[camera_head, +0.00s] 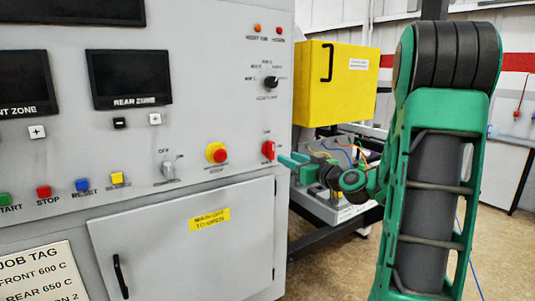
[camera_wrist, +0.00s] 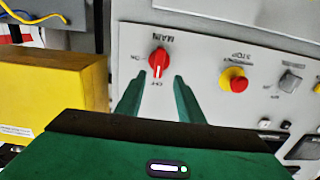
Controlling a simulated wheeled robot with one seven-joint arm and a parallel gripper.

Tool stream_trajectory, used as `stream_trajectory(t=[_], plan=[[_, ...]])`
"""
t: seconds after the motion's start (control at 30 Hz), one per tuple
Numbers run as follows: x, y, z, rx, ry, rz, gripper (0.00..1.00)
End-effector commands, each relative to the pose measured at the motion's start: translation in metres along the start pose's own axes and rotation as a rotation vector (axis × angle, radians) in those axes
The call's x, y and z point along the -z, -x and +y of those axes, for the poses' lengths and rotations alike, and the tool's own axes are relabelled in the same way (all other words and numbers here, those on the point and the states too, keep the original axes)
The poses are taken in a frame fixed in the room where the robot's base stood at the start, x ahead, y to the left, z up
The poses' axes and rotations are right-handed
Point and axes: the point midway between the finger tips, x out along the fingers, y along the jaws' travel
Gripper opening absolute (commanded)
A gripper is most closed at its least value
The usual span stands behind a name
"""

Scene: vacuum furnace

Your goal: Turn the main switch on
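The main switch (camera_head: 268,150) is a red rotary knob at the right edge of the grey panel. In the wrist view the red knob (camera_wrist: 158,60) appears upside down, with MAIN above it, ON to its left and OFF below. Its handle is upright and lines up with the OFF label. My gripper (camera_head: 287,161) is just right of the knob in the head view, fingers pointing at the panel. In the wrist view my gripper (camera_wrist: 159,78) is open and empty, one finger on each side below the knob. Contact cannot be seen.
A red emergency stop on yellow (camera_head: 216,152) sits left of the switch, with a grey selector (camera_head: 169,171) beyond it. A black selector (camera_head: 271,82) is above. A yellow box (camera_head: 335,83) stands right of the panel. A cabinet door (camera_head: 180,245) lies below.

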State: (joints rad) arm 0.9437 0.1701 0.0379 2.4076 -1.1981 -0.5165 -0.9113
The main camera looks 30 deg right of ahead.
Motion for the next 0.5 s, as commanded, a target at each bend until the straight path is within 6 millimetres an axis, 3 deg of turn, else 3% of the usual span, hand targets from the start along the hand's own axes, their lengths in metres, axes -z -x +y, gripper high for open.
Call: stream_trajectory(t=[0.17,0.5], plan=[[0.003,-0.014,0.001,-0.003,0.000,0.013,0.34],[0.004,-0.073,-0.001,0.001,0.001,0.013,0.34]])
